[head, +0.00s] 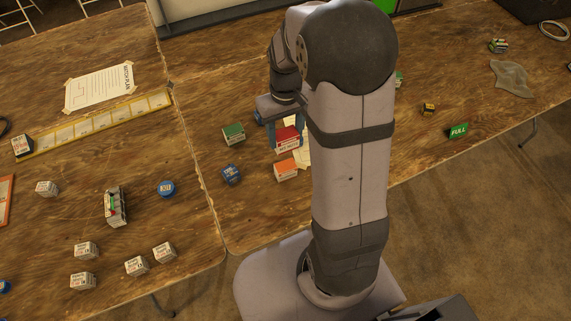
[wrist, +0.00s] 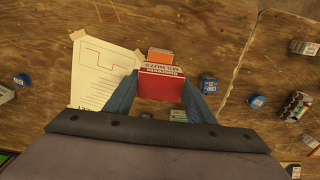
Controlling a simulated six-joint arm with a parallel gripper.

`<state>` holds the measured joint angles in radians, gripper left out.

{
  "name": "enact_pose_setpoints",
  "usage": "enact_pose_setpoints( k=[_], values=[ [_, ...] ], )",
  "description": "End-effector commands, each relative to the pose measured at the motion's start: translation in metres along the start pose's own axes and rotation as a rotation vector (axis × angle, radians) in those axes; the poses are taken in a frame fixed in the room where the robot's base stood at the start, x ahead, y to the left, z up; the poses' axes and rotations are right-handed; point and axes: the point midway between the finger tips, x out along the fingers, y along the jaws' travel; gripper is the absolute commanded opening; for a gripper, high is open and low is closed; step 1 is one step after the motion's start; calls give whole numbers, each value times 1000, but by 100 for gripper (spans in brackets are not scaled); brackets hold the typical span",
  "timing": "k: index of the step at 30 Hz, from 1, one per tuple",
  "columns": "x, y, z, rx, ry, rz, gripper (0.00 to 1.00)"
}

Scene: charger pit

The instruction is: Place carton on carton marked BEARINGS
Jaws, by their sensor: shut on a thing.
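My gripper (head: 286,138) is shut on a red carton with a white lettered band (head: 287,143), its blue fingers on either side. In the wrist view the gripper (wrist: 163,100) holds the red carton (wrist: 160,86); its print is upside down there. An orange carton (head: 286,169) is just beyond it in the wrist view (wrist: 160,56). A green carton (head: 234,134) and a blue carton (head: 231,174) stand to the left in the head view. I cannot read which one says BEARINGS. Whether the red carton is clear of the table is unclear.
A sheet with a red line drawing (wrist: 105,75) lies beside the gripper. Several small white cartons (head: 86,251), a blue round tin (head: 167,188) and a ruled yellow strip (head: 95,122) are on the left table. My arm hides part of the table.

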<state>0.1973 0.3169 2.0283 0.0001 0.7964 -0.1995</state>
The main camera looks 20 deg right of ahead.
Motion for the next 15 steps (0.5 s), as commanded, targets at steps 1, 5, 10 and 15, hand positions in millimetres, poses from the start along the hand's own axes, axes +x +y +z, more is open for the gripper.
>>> enact_pose_setpoints(
  k=[1, 5, 10, 15],
  values=[
    [1, 0, 0, -2, 0, 0, 24],
    [12, 0, 0, -1, -4, -1, 24],
    [37, 0, 1, 0, -5, -1, 24],
    [55, 0, 0, 1, -2, 0, 24]
  ],
)
